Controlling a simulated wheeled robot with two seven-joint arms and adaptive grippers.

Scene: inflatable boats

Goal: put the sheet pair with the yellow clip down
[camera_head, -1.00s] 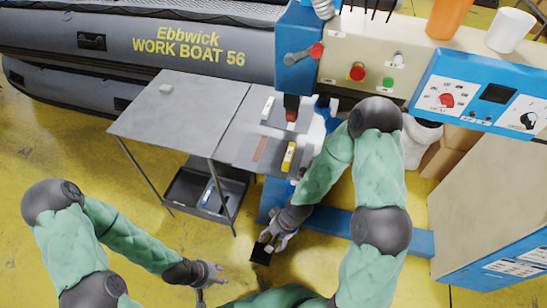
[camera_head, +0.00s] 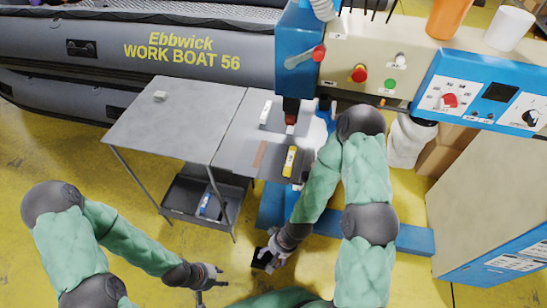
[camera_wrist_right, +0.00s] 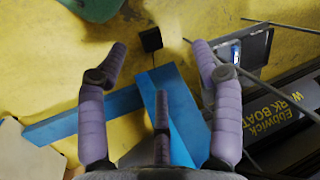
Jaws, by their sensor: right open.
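I cannot tell the two sheets of the pair apart. My right gripper (camera_head: 268,259) is low in front of the table, apart from the sheets. In the right wrist view its fingers (camera_wrist_right: 158,75) are spread and empty, with the floor beyond them. My left gripper (camera_head: 222,277) is left of it, with fingers apart and nothing seen between them.
A white clip (camera_head: 265,112) lies farther back on the table. The grey side table (camera_head: 175,120) holds one small pale block (camera_head: 160,96). A dark bin (camera_head: 180,195) is below. A black pedal (camera_wrist_right: 151,39) is on the floor. The blue machine base (camera_head: 400,237) stands right.

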